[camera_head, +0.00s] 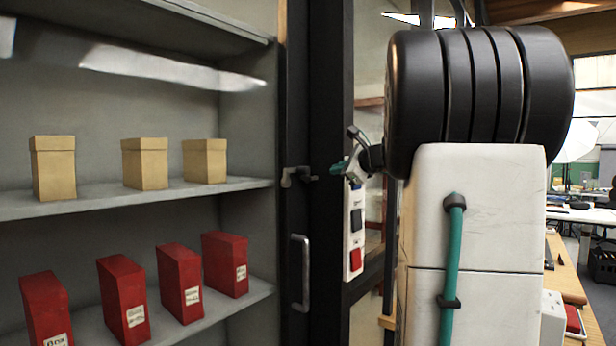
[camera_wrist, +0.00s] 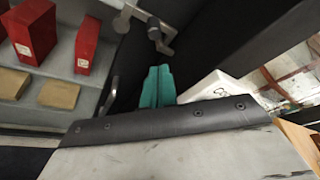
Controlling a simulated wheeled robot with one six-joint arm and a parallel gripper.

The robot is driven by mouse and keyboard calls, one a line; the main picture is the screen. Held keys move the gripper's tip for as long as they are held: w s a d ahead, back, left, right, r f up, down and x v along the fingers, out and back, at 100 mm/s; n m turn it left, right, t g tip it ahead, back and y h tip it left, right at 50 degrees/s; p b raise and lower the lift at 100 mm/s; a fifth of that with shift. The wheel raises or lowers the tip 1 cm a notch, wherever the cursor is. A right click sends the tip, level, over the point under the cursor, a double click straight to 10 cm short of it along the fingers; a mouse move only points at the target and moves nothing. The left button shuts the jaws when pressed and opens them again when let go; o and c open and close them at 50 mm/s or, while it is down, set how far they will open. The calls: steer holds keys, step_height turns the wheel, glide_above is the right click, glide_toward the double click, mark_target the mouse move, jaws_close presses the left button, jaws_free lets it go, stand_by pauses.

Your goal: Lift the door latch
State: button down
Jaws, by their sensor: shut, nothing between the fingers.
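The door latch (camera_head: 297,175) is a small grey metal lever on the dark upright frame of the cabinet. In the wrist view the latch (camera_wrist: 157,34) shows near the top, beyond my fingertips. My gripper (camera_head: 340,168) has teal fingertips and is right of the latch in the head view, with a gap between them. In the wrist view my gripper (camera_wrist: 157,86) has its two teal fingers together, with nothing between them. The fingertips point toward the frame below the latch there. A vertical grey door handle (camera_head: 300,272) is below the latch; it also shows in the wrist view (camera_wrist: 110,94).
The cabinet's grey shelf (camera_head: 110,203) holds tan boxes (camera_head: 145,164), with red boxes (camera_head: 180,282) below. A white panel with dark and red switches (camera_head: 355,225) is right of the frame, close to my gripper. A wooden worktop (camera_head: 568,285) stands at the right.

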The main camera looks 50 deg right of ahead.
steer(key=x, duration=1)
steer(key=shift+a+f, duration=0.1)
stand_by(0.4)
